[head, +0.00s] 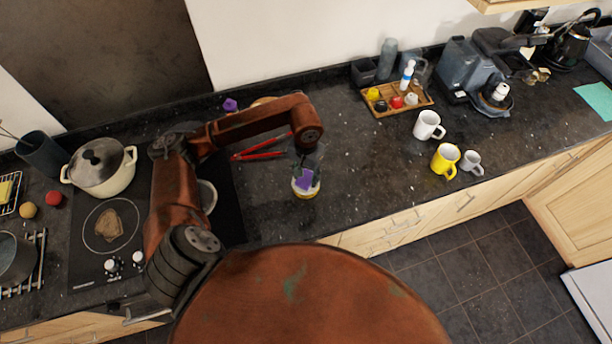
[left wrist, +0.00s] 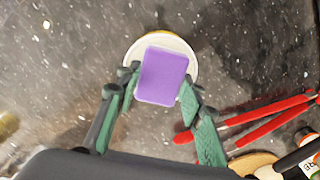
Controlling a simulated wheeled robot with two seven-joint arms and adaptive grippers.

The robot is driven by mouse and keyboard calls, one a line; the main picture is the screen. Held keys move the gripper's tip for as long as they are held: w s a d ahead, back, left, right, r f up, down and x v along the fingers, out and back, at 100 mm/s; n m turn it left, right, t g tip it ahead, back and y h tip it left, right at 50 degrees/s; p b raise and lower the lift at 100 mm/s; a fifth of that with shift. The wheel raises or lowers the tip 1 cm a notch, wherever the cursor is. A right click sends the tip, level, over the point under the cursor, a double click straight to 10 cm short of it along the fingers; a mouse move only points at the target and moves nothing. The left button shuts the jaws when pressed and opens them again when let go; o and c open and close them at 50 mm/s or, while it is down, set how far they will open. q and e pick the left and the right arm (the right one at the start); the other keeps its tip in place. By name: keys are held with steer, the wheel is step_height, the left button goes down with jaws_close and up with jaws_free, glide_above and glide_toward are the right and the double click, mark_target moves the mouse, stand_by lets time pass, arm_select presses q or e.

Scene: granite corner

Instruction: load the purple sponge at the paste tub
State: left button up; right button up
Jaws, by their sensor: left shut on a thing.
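The purple sponge (head: 304,178) is held between the fingers of my left gripper (head: 307,170), which points down over the counter. In the left wrist view the sponge (left wrist: 163,76) sits between both green fingers of the gripper (left wrist: 159,88). The paste tub (head: 307,193), round with a white inside and a yellowish rim, is directly below the sponge. In the left wrist view the tub (left wrist: 134,52) shows around the sponge, which covers most of its opening. I cannot tell whether the sponge touches the paste. My right gripper is not in view.
Another small purple thing (head: 230,105) is near the wall. A wooden tray (head: 400,107) with bottles, a white mug (head: 428,125) and a yellow mug (head: 445,160) stand to the right. A pot (head: 102,168) is at the left.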

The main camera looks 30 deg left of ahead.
mark_target(306, 177)
arm_select(q)
steer(key=shift+s+f, duration=0.1)
steer(key=shift+f, duration=0.05)
stand_by(0.3)
steer(key=shift+f+b, duration=0.1)
steer(key=shift+b, duration=0.25)
stand_by(0.8)
steer(key=shift+r, duration=0.95)
steer(key=shift+r+p, duration=0.6)
steer(key=shift+r, duration=0.75)
steer(key=shift+r+p, duration=0.3)
steer(key=shift+r, duration=1.1)
